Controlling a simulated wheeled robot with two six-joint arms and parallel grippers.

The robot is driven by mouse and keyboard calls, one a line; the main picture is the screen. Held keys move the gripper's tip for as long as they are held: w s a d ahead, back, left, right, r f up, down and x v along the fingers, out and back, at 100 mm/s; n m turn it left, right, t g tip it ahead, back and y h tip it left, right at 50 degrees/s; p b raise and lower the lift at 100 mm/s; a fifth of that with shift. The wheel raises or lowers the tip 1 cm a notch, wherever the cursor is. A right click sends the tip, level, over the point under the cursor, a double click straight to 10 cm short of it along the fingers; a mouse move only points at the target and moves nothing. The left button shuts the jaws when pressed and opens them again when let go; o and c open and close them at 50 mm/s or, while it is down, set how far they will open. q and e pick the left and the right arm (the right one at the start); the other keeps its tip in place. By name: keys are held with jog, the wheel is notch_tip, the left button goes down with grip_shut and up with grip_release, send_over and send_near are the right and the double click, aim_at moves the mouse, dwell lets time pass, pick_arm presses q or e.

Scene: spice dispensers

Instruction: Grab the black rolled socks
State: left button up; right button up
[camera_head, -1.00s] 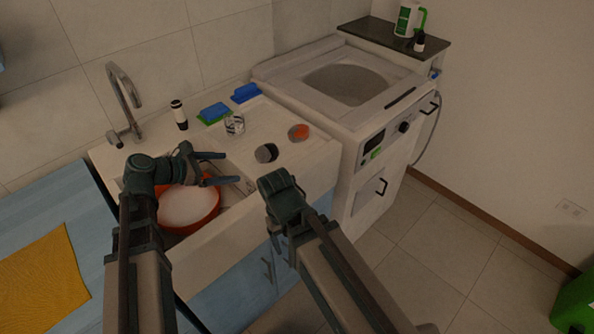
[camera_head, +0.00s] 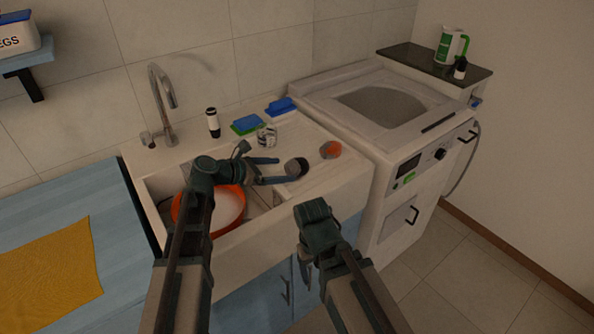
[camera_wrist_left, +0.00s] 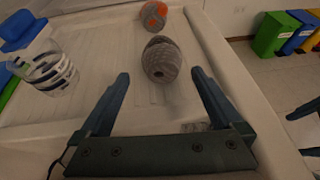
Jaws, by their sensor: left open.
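The black rolled socks (camera_head: 298,166) lie on the white drainboard right of the sink. In the left wrist view they are a dark grey ribbed roll (camera_wrist_left: 162,58), just beyond the fingertips and roughly centred between them. My left gripper (camera_head: 281,170) is open and empty, its fingers pointing at the socks. The fingers also show in the left wrist view (camera_wrist_left: 160,74), one on each side of the gap. In the head view a finger partly covers the near side of the socks. My right gripper (camera_head: 306,268) hangs low in front of the sink cabinet; its jaws are not clear.
An orange and grey roll (camera_head: 330,149) lies just beyond the socks. A striped glass (camera_head: 266,137), sponges (camera_head: 247,124) and a dark-capped bottle (camera_head: 213,122) stand behind. An orange bowl (camera_head: 226,208) sits in the sink. A washing machine (camera_head: 327,96) stands to the right.

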aim_at(287, 169)
pick_arm(q)
jog(key=shift+d, duration=0.1)
jog(key=b+x, duration=0.1)
jog(key=x, duration=0.4)
jog(key=shift+d+r+b, duration=0.1)
jog(key=shift+d+b, duration=0.1)
jog(key=shift+b, duration=0.2)
jog(key=shift+c, duration=0.2)
jog(key=c, duration=1.2)
